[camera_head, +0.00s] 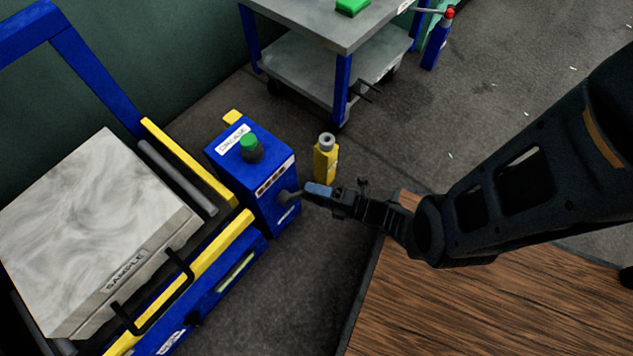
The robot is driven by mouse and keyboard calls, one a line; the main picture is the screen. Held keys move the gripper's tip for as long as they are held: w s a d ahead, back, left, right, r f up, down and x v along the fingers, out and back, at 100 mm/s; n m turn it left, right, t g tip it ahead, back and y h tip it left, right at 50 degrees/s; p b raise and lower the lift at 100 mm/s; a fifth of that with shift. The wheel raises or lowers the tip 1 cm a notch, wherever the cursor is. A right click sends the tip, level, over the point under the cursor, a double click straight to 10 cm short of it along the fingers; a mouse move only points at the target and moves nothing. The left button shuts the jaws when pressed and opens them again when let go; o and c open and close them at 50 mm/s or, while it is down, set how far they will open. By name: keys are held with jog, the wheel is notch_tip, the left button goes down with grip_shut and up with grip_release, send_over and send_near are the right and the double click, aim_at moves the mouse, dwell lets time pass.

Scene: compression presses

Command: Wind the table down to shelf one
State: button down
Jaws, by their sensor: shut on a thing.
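My gripper (322,190) reaches in from the right and is shut on a small grey handle (291,197) on the front of a blue control box (272,196). The jaws hide part of the handle, so its exact shape is unclear. A green knob (250,143) stands on top of the box, next to a white label. A grey-topped table (330,36) with blue legs and a lower shelf (305,75) stands at the top. A red-knobbed lever (449,13) is on a blue post at its right. I cannot tell which is the table to be wound.
A pale block (95,235) marked SAMPLE, with black handles, sits in the blue and yellow press frame (205,275) at left. A yellow bottle-like object (326,160) stands close behind my gripper. A wooden surface (470,310) fills the lower right. Grey floor lies between.

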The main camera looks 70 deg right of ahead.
jog(key=shift+a+f+y, duration=0.2)
jog(key=shift+a+y, duration=0.1)
jog(key=shift+a, duration=0.5)
jog(key=c, duration=1)
grip_release()
jog(key=shift+o, duration=0.2)
jog(key=s+d, duration=0.1)
jog(key=s, duration=0.6)
jog(key=shift+s+d+r, duration=0.2)
jog(key=shift+s+d, duration=0.1)
